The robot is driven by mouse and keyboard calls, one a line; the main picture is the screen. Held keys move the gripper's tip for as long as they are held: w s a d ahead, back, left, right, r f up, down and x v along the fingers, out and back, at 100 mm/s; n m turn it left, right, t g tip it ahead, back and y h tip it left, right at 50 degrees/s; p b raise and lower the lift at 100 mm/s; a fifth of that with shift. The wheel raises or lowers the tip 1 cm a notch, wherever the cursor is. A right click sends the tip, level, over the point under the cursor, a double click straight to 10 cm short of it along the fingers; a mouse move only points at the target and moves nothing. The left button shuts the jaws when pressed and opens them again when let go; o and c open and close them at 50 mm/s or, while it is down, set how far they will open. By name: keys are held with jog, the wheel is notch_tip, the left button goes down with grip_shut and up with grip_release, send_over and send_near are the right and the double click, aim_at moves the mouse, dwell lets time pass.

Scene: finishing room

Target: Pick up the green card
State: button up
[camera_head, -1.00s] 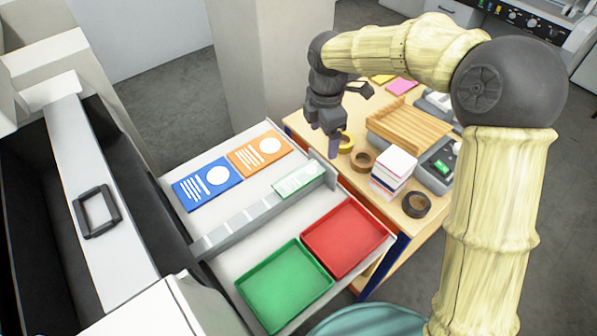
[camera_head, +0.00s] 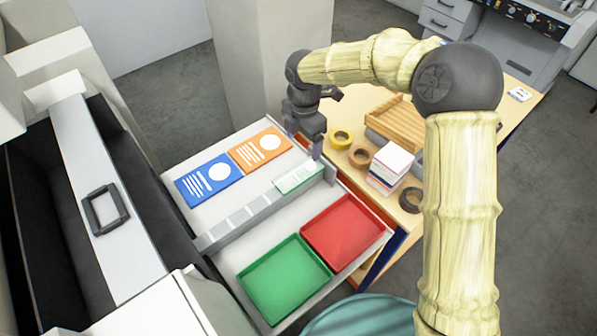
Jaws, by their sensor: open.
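The green card (camera_head: 297,177) is pale green with darker green marks. It rests at the right end of the grey slotted rack (camera_head: 243,221) on the white tray-like surface. My gripper (camera_head: 316,152) is open and empty, pointing down just above and to the right of the card's upper edge. It seems to be apart from the card, though the gap is hard to judge. One finger hides part of the other.
A blue card (camera_head: 209,181) and an orange card (camera_head: 260,150) lie behind the rack. A green tray (camera_head: 284,280) and a red tray (camera_head: 343,232) stand in front.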

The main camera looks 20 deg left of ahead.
jog(key=p, duration=0.2)
send_over(301, 172)
jog(key=f, duration=0.6)
jog(key=shift+d+f, duration=0.1)
jog(key=shift+d, duration=0.1)
jog(key=shift+f+p, duration=0.4)
jog(key=shift+f, duration=0.15)
notch_tip(301, 172, down, 4)
jog(key=shift+w+a+f+p, duration=0.1)
jog(key=shift+a+p, duration=0.05)
jog(key=shift+p, duration=0.7)
jog(key=c, duration=1.1)
jog(key=shift+o, duration=0.2)
notch_tip(301, 172, up, 10)
jog(key=b, duration=0.3)
